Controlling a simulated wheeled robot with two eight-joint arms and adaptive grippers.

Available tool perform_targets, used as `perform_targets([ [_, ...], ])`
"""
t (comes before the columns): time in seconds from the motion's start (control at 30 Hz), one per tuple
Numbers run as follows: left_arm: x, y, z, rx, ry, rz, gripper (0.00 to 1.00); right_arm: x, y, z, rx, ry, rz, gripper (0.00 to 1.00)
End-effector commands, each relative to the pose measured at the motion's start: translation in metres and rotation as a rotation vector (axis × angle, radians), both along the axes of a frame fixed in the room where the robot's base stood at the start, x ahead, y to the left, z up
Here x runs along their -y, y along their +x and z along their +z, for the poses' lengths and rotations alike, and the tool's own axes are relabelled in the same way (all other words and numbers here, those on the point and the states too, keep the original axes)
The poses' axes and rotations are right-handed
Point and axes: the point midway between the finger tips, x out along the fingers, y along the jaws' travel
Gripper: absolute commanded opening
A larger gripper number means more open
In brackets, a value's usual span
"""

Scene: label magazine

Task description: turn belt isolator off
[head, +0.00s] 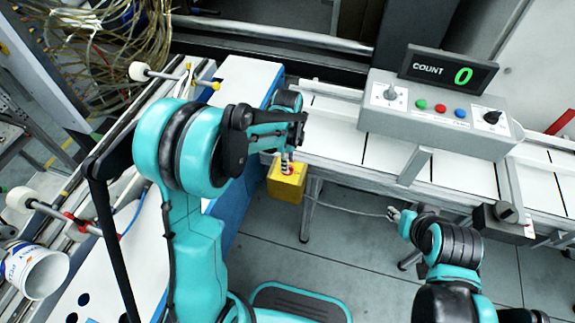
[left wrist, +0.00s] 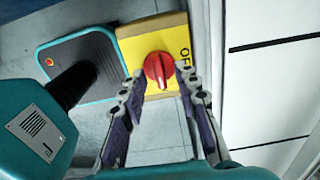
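The belt isolator is a yellow box (head: 287,187) below the conveyor edge, left of centre in the head view. In the left wrist view the yellow box (left wrist: 138,48) carries a red rotary knob (left wrist: 157,70), with the letters "OFF" to its right. My left gripper (left wrist: 160,76) is open, its fingertips on either side of the knob. I cannot tell whether they touch it. In the head view the left gripper (head: 286,160) is over the box and partly hides the knob. My right gripper (head: 394,214) is away to the right, too small to read.
A grey control panel (head: 430,122) with coloured buttons and knobs stands on the white conveyor (head: 335,125); its display (head: 448,72) reads "COUNT 0". A dark box with a knob (head: 503,222) is at the right. Floor below the isolator is open.

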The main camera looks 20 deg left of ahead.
Motion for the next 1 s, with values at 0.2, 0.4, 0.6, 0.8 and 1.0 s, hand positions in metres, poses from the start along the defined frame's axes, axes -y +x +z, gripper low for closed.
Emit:
perform_targets([
  [0.2,0.0,-0.0002,-0.0121,0.0,0.0,0.001,0.31,0.0,0.0,-0.0049,0.0,0.0,0.0,0.4],
  [0.4,0.0,-0.0002,-0.0115,0.0,0.0,0.001,0.31,0.0,0.0001,-0.0042,0.0,0.0,0.0,0.4],
  [0.6,0.0,-0.0002,-0.0115,0.001,0.0,0.001,0.0,0.0,0.0001,-0.0042,0.0,0.0,0.0,0.4],
  [0.8,0.0,-0.0002,-0.0115,0.001,0.0,0.005,0.0,0.0,0.0001,-0.0042,0.0,0.0,0.0,0.4],
  [1.0,0.0,-0.0002,-0.0114,0.001,0.0,0.051,0.0,0.0,0.0001,-0.0039,0.0,0.0,0.0,0.4],
])
